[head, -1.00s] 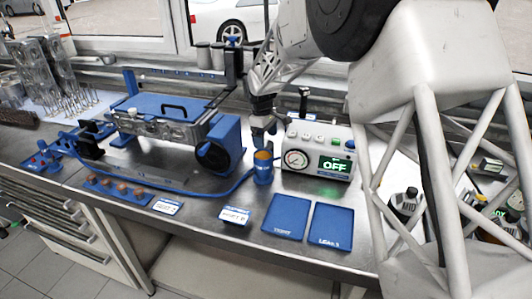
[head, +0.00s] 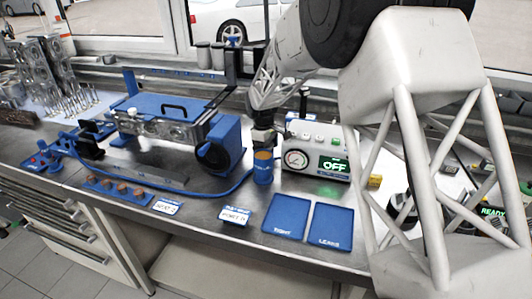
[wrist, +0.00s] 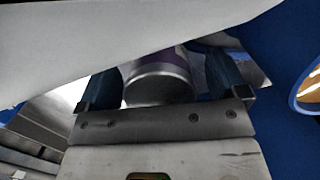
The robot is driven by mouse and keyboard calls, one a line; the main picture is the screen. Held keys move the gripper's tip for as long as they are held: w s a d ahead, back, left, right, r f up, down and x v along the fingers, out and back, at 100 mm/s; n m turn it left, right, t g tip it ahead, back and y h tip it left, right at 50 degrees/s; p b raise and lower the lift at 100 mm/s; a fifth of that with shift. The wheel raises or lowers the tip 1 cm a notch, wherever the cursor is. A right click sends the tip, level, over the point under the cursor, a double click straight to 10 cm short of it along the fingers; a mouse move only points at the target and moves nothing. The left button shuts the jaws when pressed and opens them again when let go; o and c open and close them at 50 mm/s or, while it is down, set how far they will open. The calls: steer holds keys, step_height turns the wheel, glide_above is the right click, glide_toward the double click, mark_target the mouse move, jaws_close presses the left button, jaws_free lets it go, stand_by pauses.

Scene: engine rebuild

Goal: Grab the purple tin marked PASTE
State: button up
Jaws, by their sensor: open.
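In the wrist view a tin (wrist: 160,83) with a purple body and a silvery rim lies between the two blue fingers of my gripper (wrist: 166,78). The fingers are open, one on each side of it, with gaps visible beside the tin. Its marking is not readable and its far part is hidden. In the head view my gripper (head: 263,138) is low over the bench, just behind a blue cup. I cannot make out the tin in the head view.
The blue cup (head: 263,170) with orange-brown contents is close in front of my gripper; its rim also shows in the wrist view (wrist: 311,92). A tester box reading OFF (head: 318,152) stands right, a blue test rig (head: 225,140) left. Two blue trays (head: 287,216) lie in front.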

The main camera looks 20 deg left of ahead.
stand_by(0.4)
steer(key=c, duration=1.2)
steer(key=shift+r, duration=0.15)
steer(key=shift+r, duration=4.9)
